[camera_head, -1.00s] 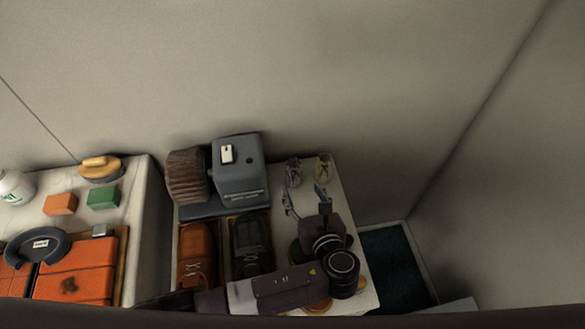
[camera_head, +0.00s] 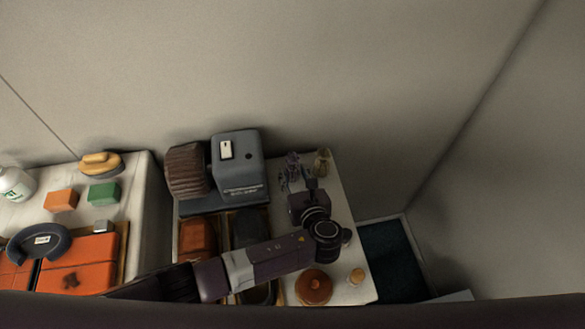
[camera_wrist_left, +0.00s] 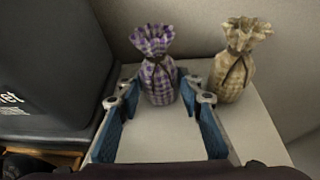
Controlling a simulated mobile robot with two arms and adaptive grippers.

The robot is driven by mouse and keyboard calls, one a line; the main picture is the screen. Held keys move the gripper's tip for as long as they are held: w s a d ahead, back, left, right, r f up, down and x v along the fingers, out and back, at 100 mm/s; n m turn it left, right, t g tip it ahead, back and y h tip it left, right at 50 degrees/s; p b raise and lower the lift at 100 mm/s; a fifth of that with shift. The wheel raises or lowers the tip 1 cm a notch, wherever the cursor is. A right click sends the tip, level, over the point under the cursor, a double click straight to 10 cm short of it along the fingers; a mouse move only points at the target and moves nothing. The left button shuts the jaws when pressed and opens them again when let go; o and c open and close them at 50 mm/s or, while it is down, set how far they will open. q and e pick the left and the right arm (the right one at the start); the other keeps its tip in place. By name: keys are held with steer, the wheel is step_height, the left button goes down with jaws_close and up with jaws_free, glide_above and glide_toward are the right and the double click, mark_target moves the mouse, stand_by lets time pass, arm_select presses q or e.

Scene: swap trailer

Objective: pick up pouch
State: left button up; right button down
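A purple-and-white checked pouch (camera_wrist_left: 158,78), tied at the neck, stands upright at the back of the white table; it also shows small in the head view (camera_head: 292,163). A beige checked pouch (camera_wrist_left: 236,66) stands upright to its right, and in the head view (camera_head: 322,161) too. My left gripper (camera_wrist_left: 159,94) is open, with its blue-padded fingertips on either side of the purple pouch's lower body. I cannot tell whether they touch it. In the head view the left gripper (camera_head: 297,183) is partly hidden by its own wrist. My right gripper is not in view.
A dark grey machine (camera_head: 236,170) stands just left of the pouches. Wooden trays with brown and black items lie in front of it, partly behind my left arm. A round orange-brown object (camera_head: 314,287) sits at the front. The wall is close behind.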

arm_select(q)
steer(key=c, duration=0.6)
steer(key=shift+r, duration=0.1)
step_height(320, 180, up, 20)
steer(key=p, duration=0.1)
steer(key=s+a+r+m+h, duration=0.1)
steer(key=s+a+r, duration=0.1)
steer(key=s, duration=0.1)
steer(key=s+a+r+m+h, duration=0.1)
steer(key=s+a+r, duration=0.1)
steer(key=s, duration=0.1)
steer(key=s+a+r+m+h, duration=0.1)
steer(key=s+a+r, duration=0.1)
steer(key=s+a, duration=0.1)
steer(key=shift+s+r+t+h, duration=0.25)
steer(key=shift+s+t+h, duration=0.05)
steer(key=shift+s+h, duration=0.1)
